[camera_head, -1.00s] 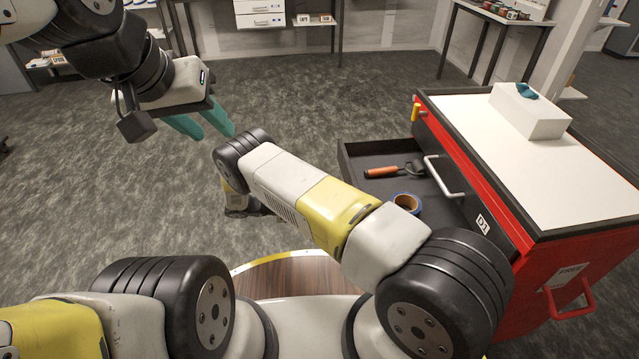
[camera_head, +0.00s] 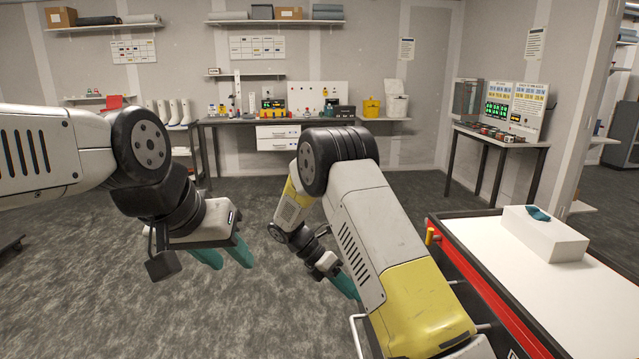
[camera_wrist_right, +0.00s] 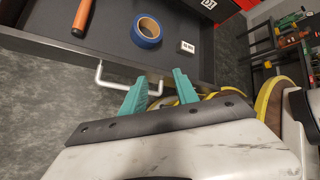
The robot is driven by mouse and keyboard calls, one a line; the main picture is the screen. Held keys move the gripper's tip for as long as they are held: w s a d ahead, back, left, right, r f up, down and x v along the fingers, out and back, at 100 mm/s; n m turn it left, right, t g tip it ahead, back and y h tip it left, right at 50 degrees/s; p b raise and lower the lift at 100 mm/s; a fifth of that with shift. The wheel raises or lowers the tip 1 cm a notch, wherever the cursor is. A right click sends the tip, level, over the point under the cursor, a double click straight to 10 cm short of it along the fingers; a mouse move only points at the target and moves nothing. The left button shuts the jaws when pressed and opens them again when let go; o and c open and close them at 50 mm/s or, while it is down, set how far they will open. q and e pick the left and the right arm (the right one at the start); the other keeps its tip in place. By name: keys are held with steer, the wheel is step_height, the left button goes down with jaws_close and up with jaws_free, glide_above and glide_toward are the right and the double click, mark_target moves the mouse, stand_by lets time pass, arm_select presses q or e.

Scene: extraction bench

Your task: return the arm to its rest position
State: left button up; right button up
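My left gripper (camera_head: 233,262) hangs at left centre in the head view. Its two teal fingers are apart with nothing between them. My right arm reaches forward near the red cabinet, and its links hide part of the right gripper (camera_head: 346,286) in the head view. In the right wrist view the right gripper (camera_wrist_right: 160,76) has its teal fingers apart and empty. They point toward the open drawer's white handle (camera_wrist_right: 128,82); I cannot tell whether they touch it.
The open dark drawer (camera_wrist_right: 108,55) holds an orange-handled tool (camera_wrist_right: 82,14), a blue tape roll (camera_wrist_right: 146,30) and a small box (camera_wrist_right: 186,47). The red cabinet's white top (camera_head: 490,245) carries a white block (camera_head: 543,236) with a teal item (camera_head: 538,213). Open floor lies left.

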steer(key=s+d+r+m+t+y, duration=0.1)
steer(key=s+d+r+m+y, duration=0.1)
steer(key=s+r+m, duration=0.3)
steer(key=s+d+r+m+t+y, duration=0.1)
steer(key=r+m+y, duration=0.2)
steer(key=r, duration=0.5)
steer(key=s+d+r+m+t+y, duration=0.1)
steer(key=s+d+r+m+y, duration=0.1)
steer(key=s+r+m, duration=0.3)
steer(key=s+d+r+m+t+y, duration=0.1)
steer(key=s+r+m+t+y, duration=0.3)
steer(key=s+r+m, duration=0.5)
steer(key=s+m+t, duration=0.1)
steer(key=s+m, duration=0.1)
steer(key=s, duration=0.1)
steer(key=shift+d+t, duration=0.15)
steer(key=shift+t, duration=0.25)
